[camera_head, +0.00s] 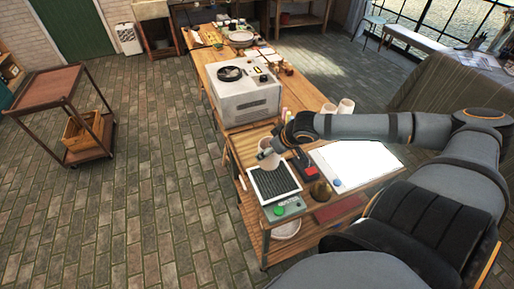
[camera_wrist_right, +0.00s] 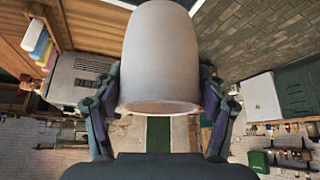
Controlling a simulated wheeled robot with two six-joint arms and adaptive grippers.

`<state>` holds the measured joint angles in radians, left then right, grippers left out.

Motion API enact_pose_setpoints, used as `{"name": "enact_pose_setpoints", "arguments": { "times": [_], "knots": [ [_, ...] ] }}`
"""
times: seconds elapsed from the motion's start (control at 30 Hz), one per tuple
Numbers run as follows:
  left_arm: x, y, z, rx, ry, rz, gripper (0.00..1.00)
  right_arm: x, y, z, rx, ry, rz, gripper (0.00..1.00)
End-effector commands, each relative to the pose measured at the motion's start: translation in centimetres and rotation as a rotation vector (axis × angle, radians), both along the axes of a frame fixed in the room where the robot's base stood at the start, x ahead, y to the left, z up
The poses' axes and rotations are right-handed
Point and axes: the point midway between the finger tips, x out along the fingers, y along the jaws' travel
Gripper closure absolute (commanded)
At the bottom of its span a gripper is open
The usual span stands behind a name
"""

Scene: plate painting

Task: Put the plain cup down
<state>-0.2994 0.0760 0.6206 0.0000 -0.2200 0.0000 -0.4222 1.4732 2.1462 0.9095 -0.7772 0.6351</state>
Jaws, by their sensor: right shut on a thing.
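The plain cup (camera_wrist_right: 160,55) is pale grey-white and fills the upper middle of the right wrist view, its rim towards the camera. My right gripper (camera_wrist_right: 160,100) is shut on it, with one finger on each side. In the head view the cup (camera_head: 267,159) is small and partly hidden by the gripper (camera_head: 270,153). It shows over the far edge of a device with a black ribbed top (camera_head: 273,182); I cannot tell whether it touches. My left gripper is not in view.
A white sheet or board (camera_head: 355,162) lies right of the ribbed device, with a red and black item (camera_head: 303,166) between them. Two pale cups (camera_head: 346,106) (camera_head: 329,109) stand behind the board. A large grey machine (camera_head: 245,100) stands farther back on the wooden table.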

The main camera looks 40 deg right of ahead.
Motion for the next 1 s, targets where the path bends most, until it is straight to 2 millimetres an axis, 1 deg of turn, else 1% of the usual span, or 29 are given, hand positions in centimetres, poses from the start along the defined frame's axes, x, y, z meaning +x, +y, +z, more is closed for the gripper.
{"name": "enact_pose_setpoints", "arguments": {
  "times": [0.03,0.1,0.17,0.2,0.23,0.3,0.4,0.43,0.5,0.57,0.67,0.8,0.9,1.0],
  "knots": [
    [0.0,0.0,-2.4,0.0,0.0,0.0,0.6,0.6,-0.1,-1.4,0.001,-0.007,-0.004,0.71],
    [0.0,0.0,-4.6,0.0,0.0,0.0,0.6,1.5,-0.2,-2.0,0.002,-0.01,-0.003,0.71],
    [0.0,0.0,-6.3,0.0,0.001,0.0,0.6,2.0,-0.2,-2.4,0.004,-0.008,0.001,0.71],
    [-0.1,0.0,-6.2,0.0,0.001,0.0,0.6,2.5,-0.5,-1.9,0.008,-0.013,-0.008,0.71],
    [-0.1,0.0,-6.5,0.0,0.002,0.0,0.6,2.8,-0.6,-1.9,0.009,-0.015,-0.011,0.71],
    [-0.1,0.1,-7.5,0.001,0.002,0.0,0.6,3.5,-0.7,-2.1,0.008,-0.016,-0.012,0.71],
    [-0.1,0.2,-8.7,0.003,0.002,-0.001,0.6,4.4,-0.3,-2.6,0.016,-0.009,0.003,0.71],
    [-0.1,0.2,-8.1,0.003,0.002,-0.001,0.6,4.8,-0.6,-2.2,0.014,-0.01,0.0,0.71],
    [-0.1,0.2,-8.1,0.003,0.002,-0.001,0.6,5.7,-0.9,-2.5,0.012,-0.008,-0.003,0.71],
    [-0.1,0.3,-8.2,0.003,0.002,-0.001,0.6,6.5,-0.7,-2.9,0.015,-0.006,0.001,0.71],
    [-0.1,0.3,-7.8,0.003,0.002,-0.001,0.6,8.4,-1.2,-3.6,0.014,-0.004,-0.001,0.71],
    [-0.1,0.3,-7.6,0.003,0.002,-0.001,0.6,10.8,-1.7,-6.7,0.01,0.003,-0.001,0.71],
    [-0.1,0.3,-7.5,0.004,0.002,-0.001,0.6,12.1,-1.9,-8.2,0.007,0.001,0.002,0.71],
    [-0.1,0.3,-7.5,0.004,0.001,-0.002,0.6,12.7,-2.2,-9.0,0.003,0.0,0.002,0.71]
  ]
}}
